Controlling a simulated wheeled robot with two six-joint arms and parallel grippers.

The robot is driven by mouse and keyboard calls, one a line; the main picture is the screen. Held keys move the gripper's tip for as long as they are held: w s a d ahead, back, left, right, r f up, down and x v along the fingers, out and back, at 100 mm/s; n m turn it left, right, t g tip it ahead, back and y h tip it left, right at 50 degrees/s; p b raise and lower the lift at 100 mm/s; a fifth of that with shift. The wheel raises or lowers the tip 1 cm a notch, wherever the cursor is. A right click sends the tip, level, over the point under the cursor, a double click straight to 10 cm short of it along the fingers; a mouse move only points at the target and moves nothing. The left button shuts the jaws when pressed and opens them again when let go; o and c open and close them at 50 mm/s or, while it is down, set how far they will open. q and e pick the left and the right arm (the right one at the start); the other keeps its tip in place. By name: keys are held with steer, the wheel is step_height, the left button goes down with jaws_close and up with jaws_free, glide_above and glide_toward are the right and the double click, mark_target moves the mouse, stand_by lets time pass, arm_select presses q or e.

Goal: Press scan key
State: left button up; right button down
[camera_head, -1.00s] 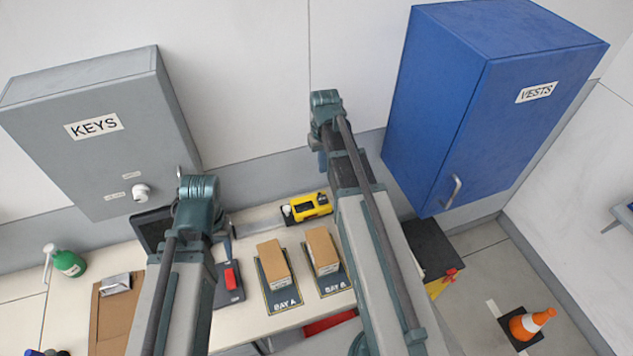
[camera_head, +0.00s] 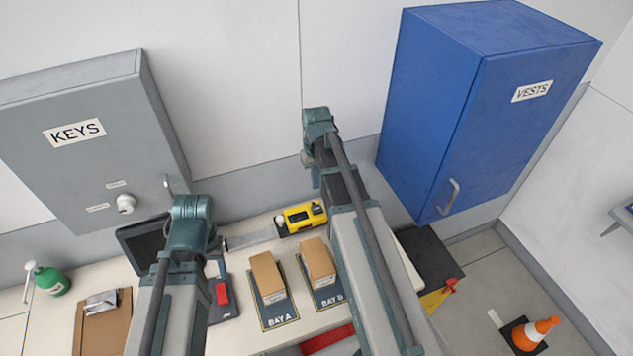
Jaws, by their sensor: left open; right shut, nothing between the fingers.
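A yellow handheld device (camera_head: 304,216) with a dark face lies on the counter against the wall; I cannot make out which of its parts is a scan key. A dark screen (camera_head: 143,244) stands behind my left arm, partly covered by it. My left gripper (camera_head: 220,258) is open and mostly hidden behind its wrist, near the screen and a dark pad with a red part (camera_head: 222,293). My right gripper (camera_head: 313,176) is shut and empty, mostly hidden behind its wrist, and appears just above the yellow device in the picture. I cannot see either gripper touching anything.
Two boxes stand on the BAY A mat (camera_head: 280,317) and BAY B mat (camera_head: 327,301). A grey KEYS cabinet (camera_head: 80,165) and blue VESTS cabinet (camera_head: 500,110) hang on the wall. A clipboard (camera_head: 95,325), green bottle (camera_head: 52,282) and floor cone (camera_head: 532,332) are also in view.

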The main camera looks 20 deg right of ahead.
mark_target(317, 208)
arm_select(q)
step_height(317, 208, down, 10)
steer(key=b, duration=0.9)
arm_select(e)
step_height(317, 208, down, 10)
steer(key=shift+f, duration=0.1)
